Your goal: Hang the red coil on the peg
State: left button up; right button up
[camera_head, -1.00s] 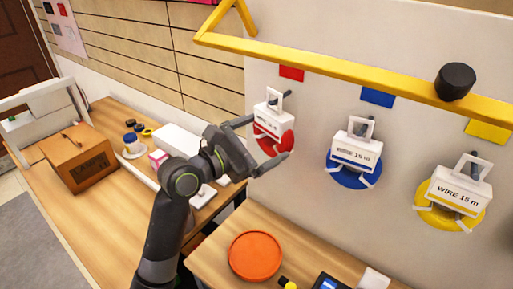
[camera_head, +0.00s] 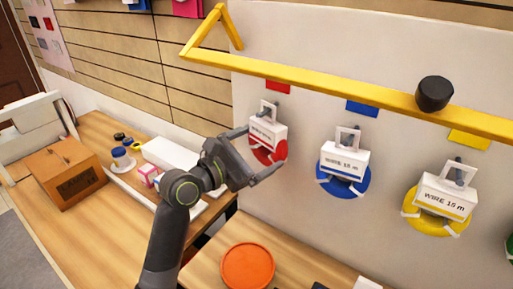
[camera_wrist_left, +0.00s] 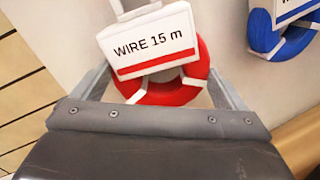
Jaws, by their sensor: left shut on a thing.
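The red coil (camera_head: 277,153), with its white "WIRE 15 m" label, is upright in front of the white wall panel. My left gripper (camera_head: 264,152) is shut on it, with one finger on either side. In the left wrist view, the red coil (camera_wrist_left: 185,92) sits between my fingers, its label facing me. A grey peg (camera_head: 279,104) shows at the white hanger loop (camera_head: 268,110) above the label, under a red marker (camera_head: 278,86). I cannot tell whether the peg passes through the loop. My right gripper is not in view.
A blue coil (camera_head: 343,184) and a yellow coil (camera_head: 430,222) hang to the right. A yellow rail (camera_head: 330,88) with a black cylinder (camera_head: 434,93) crosses above. An orange disc (camera_head: 247,266) lies on the bench below. A brown box (camera_head: 68,177) stands at the left.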

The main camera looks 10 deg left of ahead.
pick_arm(q)
jog(key=o, duration=0.8)
jog(key=shift+o, duration=0.2)
jog(key=shift+s+a, duration=0.1)
jog(key=shift+s, duration=0.05)
jog(key=shift+s+a, duration=0.25)
jog(key=shift+s, duration=0.05)
jog(key=v, duration=1.6)
jog(key=shift+s+a, duration=0.15)
